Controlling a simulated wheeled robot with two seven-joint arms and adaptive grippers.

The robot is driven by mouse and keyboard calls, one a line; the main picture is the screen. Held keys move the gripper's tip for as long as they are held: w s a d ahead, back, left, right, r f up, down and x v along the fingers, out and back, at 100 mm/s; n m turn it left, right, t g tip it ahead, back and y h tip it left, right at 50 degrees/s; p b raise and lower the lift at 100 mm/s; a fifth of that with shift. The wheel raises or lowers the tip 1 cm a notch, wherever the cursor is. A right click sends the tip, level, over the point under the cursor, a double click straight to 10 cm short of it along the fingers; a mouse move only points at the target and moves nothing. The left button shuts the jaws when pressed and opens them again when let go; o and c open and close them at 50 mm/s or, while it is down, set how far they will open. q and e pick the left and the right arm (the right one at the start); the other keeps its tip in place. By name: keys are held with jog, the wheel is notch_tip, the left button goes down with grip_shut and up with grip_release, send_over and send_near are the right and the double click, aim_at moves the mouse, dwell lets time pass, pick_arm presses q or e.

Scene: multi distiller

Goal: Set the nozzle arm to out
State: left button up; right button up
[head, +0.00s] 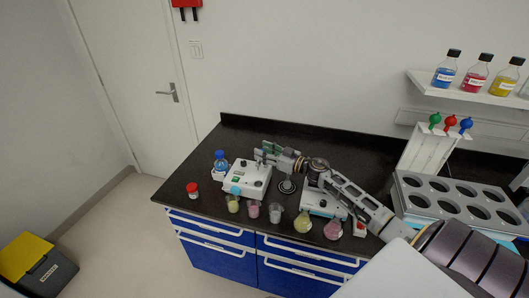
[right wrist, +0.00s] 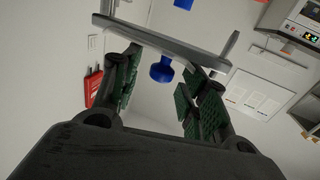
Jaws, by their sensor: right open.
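My right gripper (head: 265,153) is open above the left white bench unit in the head view. In the right wrist view its two fingers with green pads stand apart, with my gripper (right wrist: 163,92) between them empty. A grey bar (right wrist: 160,37), which looks like the nozzle arm, runs across just past the fingertips. A blue knob-like piece (right wrist: 162,69) shows in the gap between the fingers. I cannot tell whether the fingers touch the bar. In the head view the nozzle arm cannot be made out clearly. My left gripper is not in view.
White bench units (head: 246,180) stand on the black counter (head: 190,165). A blue-capped bottle (head: 220,161) and red-capped jar (head: 192,190) stand left. A grey rack (head: 411,199) stands right. The counter's back left is clear.

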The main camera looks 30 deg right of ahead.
grip_shut()
